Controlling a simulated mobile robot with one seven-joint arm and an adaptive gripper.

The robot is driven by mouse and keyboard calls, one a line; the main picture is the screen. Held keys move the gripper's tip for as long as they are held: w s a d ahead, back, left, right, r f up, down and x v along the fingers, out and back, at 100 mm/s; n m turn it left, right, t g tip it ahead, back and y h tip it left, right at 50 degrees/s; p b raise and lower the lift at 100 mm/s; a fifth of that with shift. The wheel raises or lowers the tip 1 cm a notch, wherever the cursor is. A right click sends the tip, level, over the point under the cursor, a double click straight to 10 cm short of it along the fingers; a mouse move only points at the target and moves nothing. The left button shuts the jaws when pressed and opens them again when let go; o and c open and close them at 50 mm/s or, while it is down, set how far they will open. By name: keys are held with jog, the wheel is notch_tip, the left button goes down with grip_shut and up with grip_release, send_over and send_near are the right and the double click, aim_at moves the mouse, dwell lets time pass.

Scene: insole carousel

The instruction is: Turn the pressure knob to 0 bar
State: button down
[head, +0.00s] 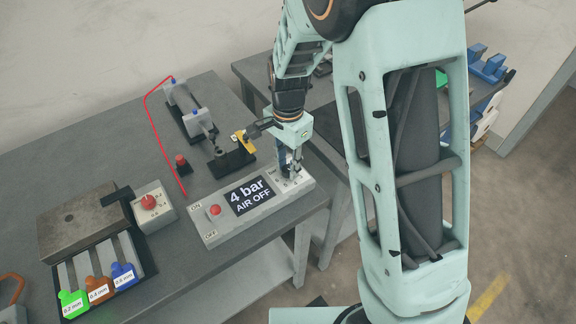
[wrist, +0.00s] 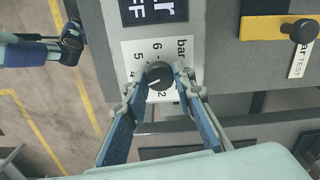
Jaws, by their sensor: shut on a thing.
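The grey control panel (head: 245,222) lies on the bench, and its black display (head: 250,195) reads "4 bar AIR OFF". The dark round pressure knob (wrist: 160,72) sits on a white dial plate (wrist: 130,52) marked "bar" with numbers; 6, 5, 4 and 2 can be read. Its white pointer line points toward the 4 side. My gripper (wrist: 163,80) is shut on the knob, with one blue finger on each side. In the head view my gripper (head: 289,172) stands over the panel's right end and hides the knob.
A red knob (head: 214,210) sits between ON and OFF marks on the panel. A yellow part (head: 244,141) and a grey cylinder fixture (head: 190,108) stand behind it. A red-button box (head: 152,206) and coloured tagged pieces (head: 98,288) are at left.

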jog(key=n+b, duration=0.1)
jog(key=n, duration=0.3)
jog(key=shift+n, duration=0.3)
jog(key=n, duration=0.3)
jog(key=shift+n+b, duration=0.4)
jog(key=n, duration=1.2)
jog(key=shift+r+n+p, duration=0.1)
jog(key=shift+n+p, duration=0.2)
jog(key=shift+p, duration=0.05)
jog(key=n+p, duration=0.1)
jog(key=n, duration=0.2)
jog(key=shift+n, duration=0.3)
jog(key=n+p, duration=0.2)
jog(key=n, duration=0.2)
jog(key=shift+n+p, duration=0.8)
jog(key=shift+n, duration=0.7)
